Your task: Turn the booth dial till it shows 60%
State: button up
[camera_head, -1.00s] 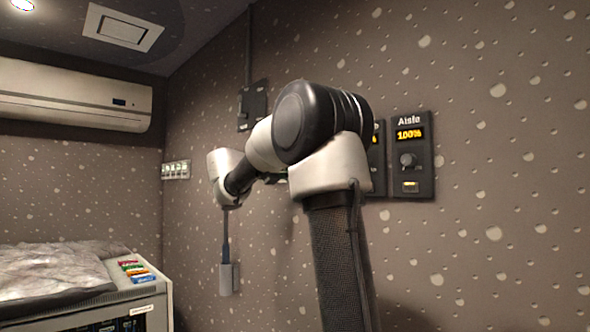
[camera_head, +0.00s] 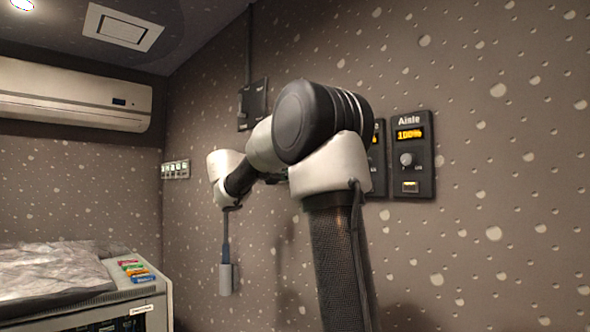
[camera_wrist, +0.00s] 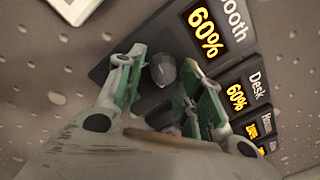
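In the wrist view the Booth panel (camera_wrist: 125,42) is a dark plate, seen tilted, with a yellow readout (camera_wrist: 205,33) of 60%. Its label is partly cut off by the frame edge. The grey booth dial (camera_wrist: 162,69) sits between the two green-padded fingers of my gripper (camera_wrist: 160,76). A gap shows on each side of the dial, so the fingers look open around it and not clamped. In the head view my arm hides the Booth panel, and the fingers cannot be made out there.
The Desk panel (camera_wrist: 237,92) beside Booth also reads 60%. A third panel is partly visible beyond it. The Aisle panel (camera_head: 411,155) reads 100%, right of my arm. A black wall box (camera_head: 253,106) and a small switch strip (camera_head: 176,170) are to the left.

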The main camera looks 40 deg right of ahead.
jog(key=shift+a+r, duration=0.1)
jog(key=a, duration=1.1)
jog(key=shift+s+a+f, duration=0.2)
jog(key=shift+a, duration=0.2)
